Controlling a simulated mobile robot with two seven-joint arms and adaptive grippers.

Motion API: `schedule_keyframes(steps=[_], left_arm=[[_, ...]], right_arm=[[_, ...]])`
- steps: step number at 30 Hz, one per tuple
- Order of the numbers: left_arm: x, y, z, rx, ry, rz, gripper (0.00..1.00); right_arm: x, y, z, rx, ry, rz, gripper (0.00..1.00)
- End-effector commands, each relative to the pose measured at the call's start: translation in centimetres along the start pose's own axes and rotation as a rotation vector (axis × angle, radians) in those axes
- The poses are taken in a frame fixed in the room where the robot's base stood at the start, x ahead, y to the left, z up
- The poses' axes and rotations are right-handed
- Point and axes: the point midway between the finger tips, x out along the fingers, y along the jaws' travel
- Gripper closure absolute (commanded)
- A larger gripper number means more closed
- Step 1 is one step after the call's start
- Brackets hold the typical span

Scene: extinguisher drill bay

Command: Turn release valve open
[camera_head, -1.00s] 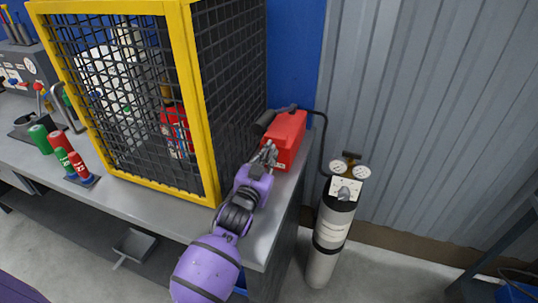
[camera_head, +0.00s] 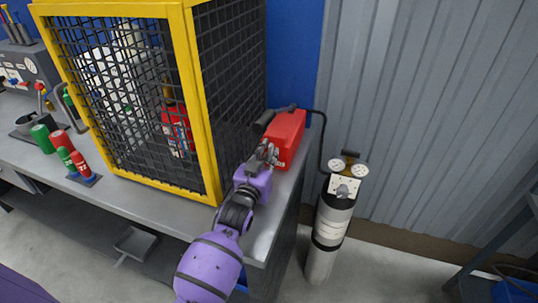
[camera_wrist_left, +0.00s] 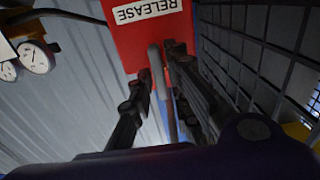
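The release valve is a red box (camera_head: 289,135) at the right end of the bench, beside the cage. In the left wrist view the same red box (camera_wrist_left: 150,30) carries a white label reading RELEASE, seen upside down. A grey lever (camera_wrist_left: 161,85) runs from it between the fingers of my left gripper (camera_wrist_left: 161,65). The fingers lie close on both sides of the lever and look shut on it. In the head view my left gripper (camera_head: 266,154) is at the box's front left side; its fingertips are small there. My right gripper is not in view.
A yellow-framed mesh cage (camera_head: 205,110) stands close left of my gripper. A grey cylinder with two gauges (camera_head: 330,225) stands right of the bench, joined by a black hose. Red and green tubes (camera_head: 66,160) stand on the bench (camera_head: 150,205) at left.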

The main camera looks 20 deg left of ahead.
Motion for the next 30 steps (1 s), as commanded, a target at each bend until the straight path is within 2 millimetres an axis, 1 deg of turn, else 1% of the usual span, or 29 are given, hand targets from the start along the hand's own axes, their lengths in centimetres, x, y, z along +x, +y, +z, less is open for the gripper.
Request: schedule_keyframes(steps=[10,14,17,24,27,30], left_arm=[[-0.1,0.0,0.0,0.002,0.0,0.0,0.72],[-1.0,0.0,0.1,0.003,-0.001,0.0,0.72],[-2.6,0.0,0.1,0.003,-0.002,0.0,0.72],[-7.8,0.0,0.1,0.001,-0.002,-0.001,0.72],[-9.6,0.0,0.1,0.001,-0.002,0.0,0.72],[-10.9,0.0,0.1,0.001,-0.001,0.0,0.72]], right_arm=[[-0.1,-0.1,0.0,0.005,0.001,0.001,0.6],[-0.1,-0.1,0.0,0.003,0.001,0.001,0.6],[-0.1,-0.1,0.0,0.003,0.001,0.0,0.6],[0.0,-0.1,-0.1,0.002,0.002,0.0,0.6],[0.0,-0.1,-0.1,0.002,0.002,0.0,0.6],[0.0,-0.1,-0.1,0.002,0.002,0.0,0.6]])
